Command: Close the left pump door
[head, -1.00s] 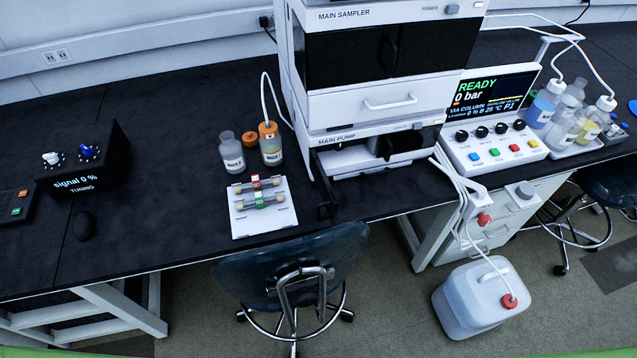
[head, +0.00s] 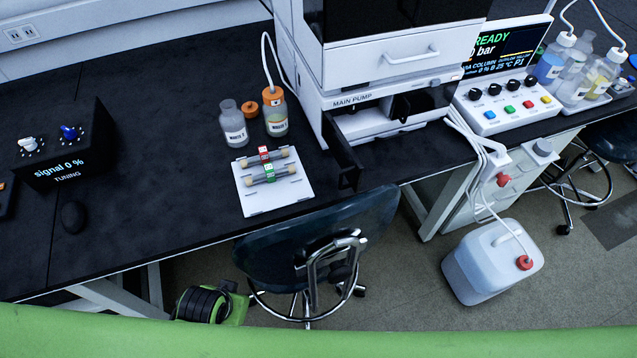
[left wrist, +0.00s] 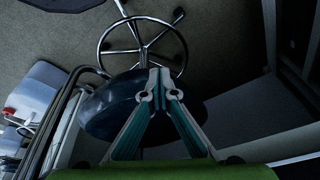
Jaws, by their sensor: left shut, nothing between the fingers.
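The main pump (head: 350,101) is the white lower unit of the stack in the head view. Its left door (head: 342,152) is a dark panel that stands open, swung out toward the table's front edge. The pump's front bay behind it shows, with a dark panel on its right side. My left gripper (left wrist: 158,75) shows in the left wrist view with its fingers together and empty, over the floor and a chair. Its fingers do not show in the head view and are apart from the door. My right gripper is in neither view.
A column tray (head: 272,196) and two bottles (head: 233,128) stand left of the open door. A dark chair (head: 315,240) is in front of the bench, also in the left wrist view (left wrist: 130,110). A white canister (head: 492,262) stands on the floor at right.

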